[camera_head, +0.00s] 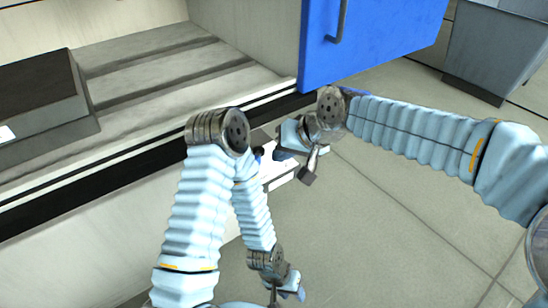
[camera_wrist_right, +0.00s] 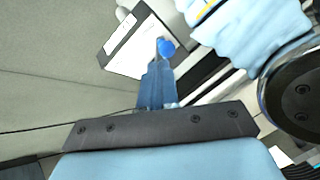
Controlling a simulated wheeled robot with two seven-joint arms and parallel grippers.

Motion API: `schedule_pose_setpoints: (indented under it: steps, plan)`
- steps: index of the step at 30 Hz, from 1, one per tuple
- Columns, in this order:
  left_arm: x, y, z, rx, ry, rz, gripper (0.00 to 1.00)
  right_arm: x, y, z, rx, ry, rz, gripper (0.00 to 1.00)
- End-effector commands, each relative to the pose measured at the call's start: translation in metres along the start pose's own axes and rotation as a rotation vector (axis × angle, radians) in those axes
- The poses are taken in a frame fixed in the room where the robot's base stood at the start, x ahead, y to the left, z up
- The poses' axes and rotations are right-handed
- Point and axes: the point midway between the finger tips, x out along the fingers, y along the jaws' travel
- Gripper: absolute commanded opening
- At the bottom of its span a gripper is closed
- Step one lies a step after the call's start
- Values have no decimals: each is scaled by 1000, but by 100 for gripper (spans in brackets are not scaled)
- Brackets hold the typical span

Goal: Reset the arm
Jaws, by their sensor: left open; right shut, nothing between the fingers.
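My right arm comes in from the right, and its gripper (camera_head: 259,153) points left near the front of the pale machine, partly hidden by my left arm. In the right wrist view the fingers of the right gripper (camera_wrist_right: 164,50) are together, blue-tipped, with nothing between them. My left arm rises from the bottom, bends at the elbow and runs back down. Its gripper (camera_head: 300,294) hangs low near the bottom edge over the floor; it is open and empty, its fingers small in view. The two grippers are apart.
A pale machine bed (camera_head: 165,65) with a dark front edge lies at the left, bearing a dark-topped block (camera_head: 40,85). A blue door (camera_head: 375,40) stands open at the top. A grey bin (camera_head: 490,45) stands at the upper right. The tiled floor (camera_head: 400,220) is clear at the lower right.

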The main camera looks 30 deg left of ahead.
Motion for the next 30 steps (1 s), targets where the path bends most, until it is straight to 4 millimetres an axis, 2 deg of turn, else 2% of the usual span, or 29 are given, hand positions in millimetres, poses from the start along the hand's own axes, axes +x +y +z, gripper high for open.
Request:
schedule_pose_setpoints:
  steps: [6, 19, 21, 23, 26, 29, 30]
  plan:
    - [1, -1, 0, 0, 0, 0, 43, -12, 1, -1, 2, 1, 1, 0]
    - [1, -1, 0, 0, 0, 0, 43, -12, 1, -1, 3, 1, 2, 0]
    - [1, -1, 0, 0, 0, 0, 43, -8, 7, 0, 10, -2, 6, 0]
    - [1, -1, 0, 0, 0, 0, 43, 1, 21, 3, 27, -5, 15, 0]
    - [1, -1, 0, 0, 0, 0, 43, 28, 68, 18, 85, -18, 42, 0]
    - [1, -1, 0, 0, 0, 0, 43, 63, 134, 50, 170, -36, 81, 0]
    - [1, -1, 0, 0, 0, 0, 43, 76, 163, 68, 210, -45, 98, 0]
